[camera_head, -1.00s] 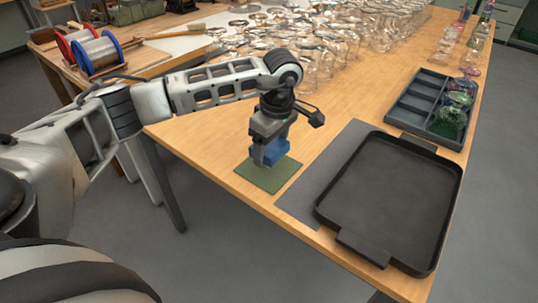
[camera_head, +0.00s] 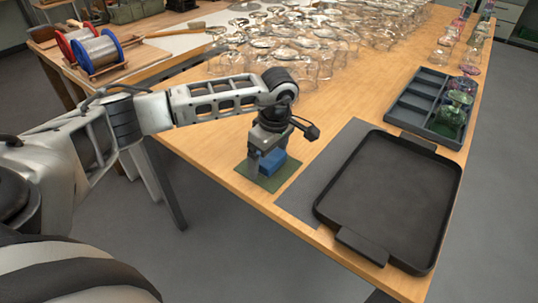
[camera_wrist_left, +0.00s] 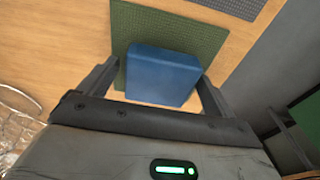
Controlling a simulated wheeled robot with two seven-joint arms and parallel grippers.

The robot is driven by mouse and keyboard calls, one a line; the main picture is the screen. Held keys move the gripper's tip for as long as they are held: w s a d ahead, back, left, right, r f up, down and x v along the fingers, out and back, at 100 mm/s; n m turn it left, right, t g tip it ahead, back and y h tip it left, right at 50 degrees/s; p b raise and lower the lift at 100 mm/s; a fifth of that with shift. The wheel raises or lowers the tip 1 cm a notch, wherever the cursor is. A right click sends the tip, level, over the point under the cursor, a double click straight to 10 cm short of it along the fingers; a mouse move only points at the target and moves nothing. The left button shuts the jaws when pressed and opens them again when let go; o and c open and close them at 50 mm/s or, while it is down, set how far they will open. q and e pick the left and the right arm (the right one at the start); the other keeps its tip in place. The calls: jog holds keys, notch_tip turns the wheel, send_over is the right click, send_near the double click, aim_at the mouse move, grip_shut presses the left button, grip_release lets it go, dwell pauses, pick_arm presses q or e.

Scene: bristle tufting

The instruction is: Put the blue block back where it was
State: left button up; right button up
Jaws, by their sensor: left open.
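The blue block (camera_head: 272,162) sits on the green mat (camera_head: 284,178) near the table's front edge. In the left wrist view the blue block (camera_wrist_left: 162,75) lies between the two fingers, partly over the edge of the green mat (camera_wrist_left: 170,27) as seen from there. My left gripper (camera_head: 264,168) is around the block and open, with a gap showing beside the block at the left finger. In the left wrist view my left gripper (camera_wrist_left: 155,85) also shows its fingers on either side. My right gripper is not in view.
A black tray (camera_head: 388,195) lies on a grey mat (camera_head: 312,185) to the right. A dark compartment box (camera_head: 409,108) stands behind it. Many clear glasses (camera_head: 290,40) crowd the back of the table. Spools (camera_head: 97,53) stand on another bench at left.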

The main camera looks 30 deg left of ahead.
aim_at(274, 158)
pick_arm(q)
jog(key=shift+r, duration=0.45)
notch_tip(274, 158, up, 11)
jog(key=d, duration=0.1)
jog(key=shift+d+r+b, duration=0.15)
jog(key=shift+d+b, duration=0.1)
jog(key=shift+b, duration=0.15)
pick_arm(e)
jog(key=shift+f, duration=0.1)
